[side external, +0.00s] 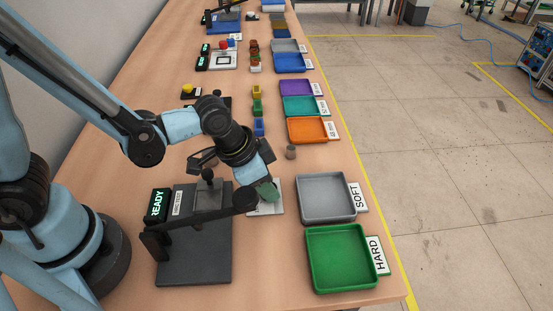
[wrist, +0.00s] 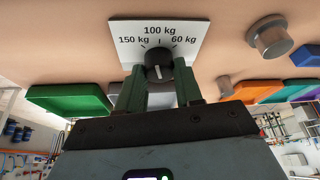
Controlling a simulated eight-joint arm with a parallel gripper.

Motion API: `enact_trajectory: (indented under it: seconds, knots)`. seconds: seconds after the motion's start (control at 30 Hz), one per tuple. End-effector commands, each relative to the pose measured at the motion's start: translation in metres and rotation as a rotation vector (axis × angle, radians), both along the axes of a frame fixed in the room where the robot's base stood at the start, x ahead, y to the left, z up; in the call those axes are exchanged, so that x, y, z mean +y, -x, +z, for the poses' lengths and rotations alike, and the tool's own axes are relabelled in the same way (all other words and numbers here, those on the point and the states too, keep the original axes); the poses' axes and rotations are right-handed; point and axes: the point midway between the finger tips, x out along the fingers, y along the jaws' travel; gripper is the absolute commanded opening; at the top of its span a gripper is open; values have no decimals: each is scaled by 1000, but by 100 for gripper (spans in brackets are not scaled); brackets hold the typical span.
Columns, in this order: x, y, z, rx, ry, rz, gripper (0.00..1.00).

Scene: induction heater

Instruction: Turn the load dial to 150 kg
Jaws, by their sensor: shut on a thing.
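The load dial (wrist: 158,58) is a dark round knob on a white plate (wrist: 125,42) printed 150 kg at left, 100 kg at top and 60 kg at right. My gripper (wrist: 159,82) has its two green fingers on either side of the knob, shut on it. A small pale mark shows on the knob, but I cannot tell clearly which label it points at. In the side view my gripper (side external: 268,193) is down at the white plate (side external: 278,210), beside the dark tester (side external: 195,265) with its READY display (side external: 157,205). The knob is hidden there by the fingers.
A grey SOFT tray (side external: 328,218) and a green HARD tray (side external: 312,280) stand to the right of the dial plate. A small grey-brown cylinder (side external: 291,152) stands behind it. Orange (side external: 325,128), teal and purple trays line the bench farther back.

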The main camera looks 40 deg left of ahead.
Motion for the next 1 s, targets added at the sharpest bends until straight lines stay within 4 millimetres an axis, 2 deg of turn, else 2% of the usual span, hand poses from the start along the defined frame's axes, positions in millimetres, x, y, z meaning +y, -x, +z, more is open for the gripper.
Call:
enact_trajectory:
  seconds: [0.5, 1.0]
  knots:
    - [-3, 1, 0, -1, -2, 410, 5]
    - [-3, 1, 0, 1, 0, 573, 5]
